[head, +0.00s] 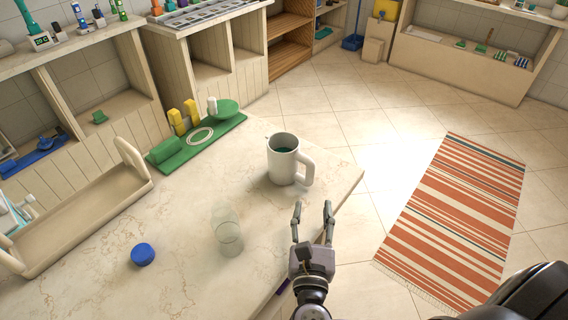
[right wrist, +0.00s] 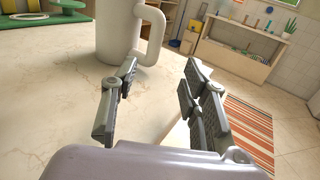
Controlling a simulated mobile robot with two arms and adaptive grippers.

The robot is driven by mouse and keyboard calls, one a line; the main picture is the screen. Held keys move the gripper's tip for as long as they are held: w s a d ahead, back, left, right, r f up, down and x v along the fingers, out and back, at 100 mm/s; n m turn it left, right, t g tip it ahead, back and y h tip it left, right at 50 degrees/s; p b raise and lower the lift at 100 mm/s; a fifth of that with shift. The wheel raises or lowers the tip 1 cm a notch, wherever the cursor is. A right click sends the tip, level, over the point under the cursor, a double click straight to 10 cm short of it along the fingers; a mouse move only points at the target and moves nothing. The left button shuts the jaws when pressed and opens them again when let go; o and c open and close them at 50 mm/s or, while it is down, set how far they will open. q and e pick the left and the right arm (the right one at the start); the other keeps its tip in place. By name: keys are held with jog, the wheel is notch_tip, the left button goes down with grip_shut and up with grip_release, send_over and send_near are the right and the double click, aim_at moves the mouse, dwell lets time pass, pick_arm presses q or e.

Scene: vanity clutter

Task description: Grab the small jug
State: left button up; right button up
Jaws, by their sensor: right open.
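The small jug (head: 282,164) is a white, mug-like vessel with a handle on its right side and something dark teal inside. It stands upright on the marble counter near the right edge. In the right wrist view the jug (right wrist: 119,35) shows at the top, its handle to the right. My right gripper (head: 312,208) is open and empty, just in front of the jug and apart from it. In the right wrist view its fingers (right wrist: 160,75) are spread, with the jug's handle beyond the gap. My left gripper is not in view.
A clear glass (head: 227,232) stands left of my right gripper, with a blue cap (head: 143,254) further left. A beige tray with handles (head: 85,222) lies at the left. A green mat (head: 172,160) with yellow items lies behind. The counter's right edge is close.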

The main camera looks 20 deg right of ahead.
aim_at(310, 178)
jog(key=x, duration=0.4)
jog(key=shift+w+p, duration=0.1)
jog(key=shift+p, duration=0.2)
jog(key=x, duration=0.2)
jog(key=p+x, duration=0.1)
jog(key=x, duration=0.1)
jog(key=shift+w+a+f, duration=0.1)
jog(key=shift+w+a, duration=0.15)
jog(key=shift+w, duration=0.05)
jog(key=shift+w+d+f, duration=0.15)
jog(key=shift+w+d, duration=0.05)
jog(key=shift+w, duration=0.25)
jog(key=shift+c, duration=0.5)
grip_shut()
